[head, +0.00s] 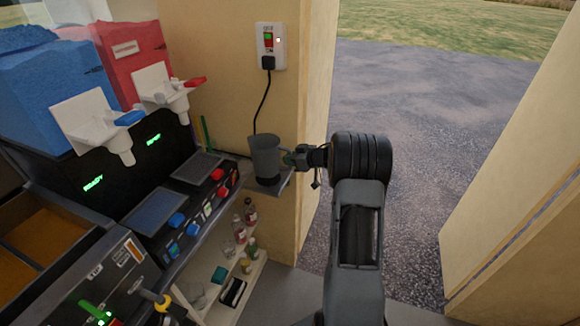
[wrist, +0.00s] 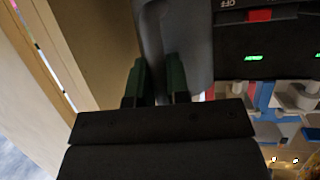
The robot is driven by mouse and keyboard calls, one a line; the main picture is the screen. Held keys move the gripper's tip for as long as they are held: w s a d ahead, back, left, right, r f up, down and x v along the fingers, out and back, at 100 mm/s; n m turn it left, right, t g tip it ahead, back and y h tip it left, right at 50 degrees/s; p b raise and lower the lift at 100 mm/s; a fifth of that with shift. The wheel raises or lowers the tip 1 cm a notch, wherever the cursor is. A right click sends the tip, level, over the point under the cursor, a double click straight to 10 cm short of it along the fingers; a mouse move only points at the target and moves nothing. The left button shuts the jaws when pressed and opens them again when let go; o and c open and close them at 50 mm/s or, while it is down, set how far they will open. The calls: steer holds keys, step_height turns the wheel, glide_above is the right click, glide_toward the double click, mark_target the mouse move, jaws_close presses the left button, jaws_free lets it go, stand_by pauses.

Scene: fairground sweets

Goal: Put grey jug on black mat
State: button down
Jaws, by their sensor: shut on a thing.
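The grey jug (head: 265,158) is upright, over a small grey shelf (head: 284,185) on the wall beside the slush machine. It also shows in the wrist view (wrist: 188,35), large and cut off at the top. My gripper (head: 292,159) reaches it from the right and is shut on its side, apparently at the handle. In the wrist view the two dark green fingers (wrist: 160,80) stand either side of a grey part of the jug. A dark patch shows right under the jug; I cannot tell whether it is the black mat or whether the jug touches it.
A slush machine with blue (head: 50,85) and red (head: 130,50) tanks stands at the left. Two dark drip trays (head: 197,168) lie below its taps. Bottles (head: 250,212) stand on a lower shelf. A socket (head: 269,45) with a hanging cord is above the jug. Open ground lies right.

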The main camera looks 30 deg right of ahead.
steer(key=shift+w+d+f, duration=0.1)
steer(key=shift+w+f, duration=0.25)
steer(key=shift+f, duration=1.8)
steer(key=c, duration=1.1)
jaws_free()
